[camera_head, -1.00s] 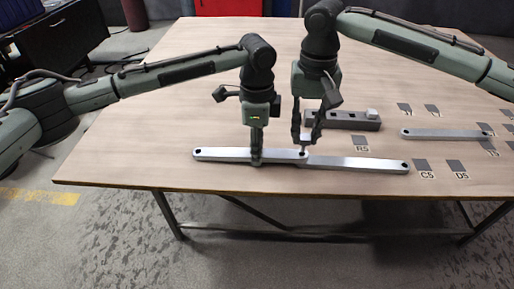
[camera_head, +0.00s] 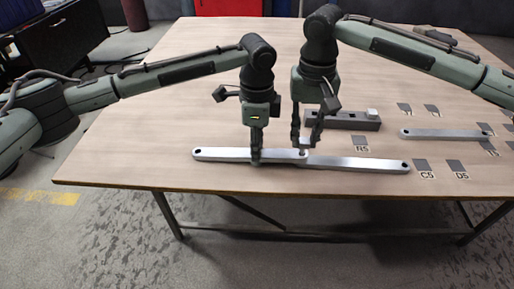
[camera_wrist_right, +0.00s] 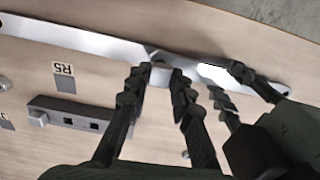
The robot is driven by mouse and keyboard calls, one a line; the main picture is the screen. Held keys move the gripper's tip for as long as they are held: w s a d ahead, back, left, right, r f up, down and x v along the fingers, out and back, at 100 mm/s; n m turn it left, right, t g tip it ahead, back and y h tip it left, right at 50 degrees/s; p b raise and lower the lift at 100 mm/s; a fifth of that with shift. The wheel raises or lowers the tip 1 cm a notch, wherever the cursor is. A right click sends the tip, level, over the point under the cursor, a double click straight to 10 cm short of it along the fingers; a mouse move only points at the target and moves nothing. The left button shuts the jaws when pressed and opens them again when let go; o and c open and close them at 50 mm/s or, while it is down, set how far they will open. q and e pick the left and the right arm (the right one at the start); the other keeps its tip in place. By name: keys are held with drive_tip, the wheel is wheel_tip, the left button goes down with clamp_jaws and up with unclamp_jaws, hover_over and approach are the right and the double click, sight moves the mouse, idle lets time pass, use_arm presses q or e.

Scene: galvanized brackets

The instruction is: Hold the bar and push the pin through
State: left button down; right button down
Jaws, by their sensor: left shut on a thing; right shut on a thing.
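The left silver bar (camera_head: 225,154) lies along the table's front, and its right end overlaps the left end of a second silver bar (camera_head: 355,163). My left gripper (camera_head: 257,158) is shut on the left bar, short of the overlap. My right gripper (camera_head: 305,142) is shut on the small metal pin (camera_head: 303,148), over the overlapping ends. In the right wrist view, the right fingers (camera_wrist_right: 159,82) straddle the joint of the bars, and the left gripper's fingers (camera_wrist_right: 240,85) are close beside them. How deep the pin sits cannot be told.
A dark grey block (camera_head: 342,121) with holes and a light knob stands just behind the right gripper. Another silver bar (camera_head: 440,134) lies at the right. Dark labelled squares (camera_head: 420,165) mark the table's right side. The table's left part is clear.

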drive_tip(key=shift+f, duration=1.1)
idle(0.6)
drive_tip(key=c, duration=1.3)
unclamp_jaws()
drive_tip(key=shift+o, duration=0.2)
drive_tip(key=shift+r, duration=3)
use_arm(q)
drive_tip(key=c, duration=1.1)
unclamp_jaws()
drive_tip(key=shift+c, duration=0.2)
